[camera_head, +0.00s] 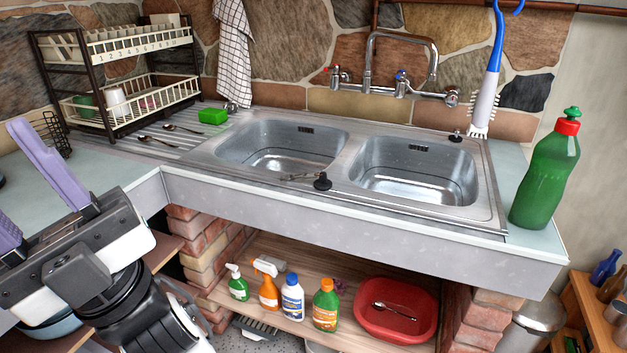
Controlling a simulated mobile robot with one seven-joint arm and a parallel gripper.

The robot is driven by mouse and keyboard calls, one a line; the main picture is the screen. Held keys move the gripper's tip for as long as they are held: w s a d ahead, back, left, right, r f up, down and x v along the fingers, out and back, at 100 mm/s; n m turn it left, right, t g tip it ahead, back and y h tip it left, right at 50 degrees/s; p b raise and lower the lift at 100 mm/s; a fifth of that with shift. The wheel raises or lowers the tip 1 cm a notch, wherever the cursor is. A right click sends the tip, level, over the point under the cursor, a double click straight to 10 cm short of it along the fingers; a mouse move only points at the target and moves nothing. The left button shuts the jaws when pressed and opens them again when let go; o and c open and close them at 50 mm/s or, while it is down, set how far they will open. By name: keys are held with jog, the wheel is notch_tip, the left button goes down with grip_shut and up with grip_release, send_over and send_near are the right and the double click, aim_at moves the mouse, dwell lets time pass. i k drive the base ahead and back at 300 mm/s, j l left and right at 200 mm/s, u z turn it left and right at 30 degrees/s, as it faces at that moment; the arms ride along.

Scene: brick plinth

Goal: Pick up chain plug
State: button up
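A black chain plug (322,181) sits on the front metal rim of the double sink (345,190), between the two basins. A thin dark chain runs left from it along the rim. A second small dark plug-like piece (456,136) is at the back right of the right basin, and another (231,106) is at the back left of the left basin. My gripper (12,180) is at the far left, well away from the plug on the front rim. Its two lavender fingers are spread apart with nothing visible between them. The lower finger is partly cut off by the picture edge.
A tall green bottle (547,176) stands right of the sink. A dish rack (120,75) and green sponge (212,116) are left. Bottles and a red basin (366,322) are below.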

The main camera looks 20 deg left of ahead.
aim_at(323, 183)
jog(key=l+u, duration=0.1)
jog(key=u, duration=0.6)
jog(key=i+l+u, duration=0.1)
jog(key=l+u, duration=0.15)
jog(key=i+l+u, duration=0.1)
jog(key=l+u, duration=0.45)
jog(key=i+l+u, duration=0.1)
jog(key=l, duration=0.75)
jog(key=l+u, duration=0.1)
jog(key=l, duration=0.8)
